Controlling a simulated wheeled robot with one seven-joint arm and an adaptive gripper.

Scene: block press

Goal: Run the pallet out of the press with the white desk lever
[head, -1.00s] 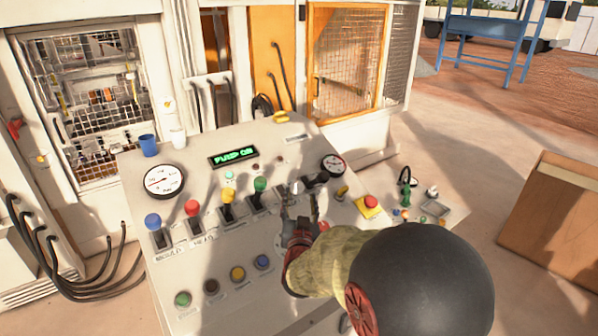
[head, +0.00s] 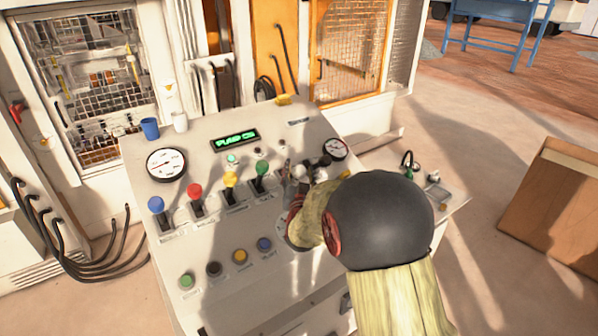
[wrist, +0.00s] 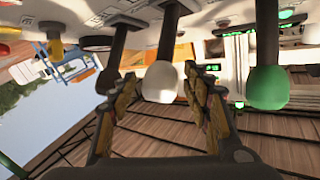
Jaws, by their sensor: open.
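The white lever knob (wrist: 160,82) shows in the wrist view between the two fingers of my gripper (wrist: 165,90), with a gap on either side. In the head view my gripper (head: 303,178) is at the right end of the desk's lever row, and its fingers and arm partly hide the white lever. My gripper is open. The green lever (wrist: 268,88) stands beside it, right of the fingers in the wrist view. The press (head: 88,85) is behind a mesh window at upper left. I cannot make out the pallet.
The desk (head: 215,285) also carries blue (head: 156,205), red (head: 195,190) and yellow (head: 230,179) levers and several buttons. A display (head: 235,140) glows green. A blue cup (head: 150,128) stands at the back edge. A cardboard box (head: 555,205) is on the floor at right.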

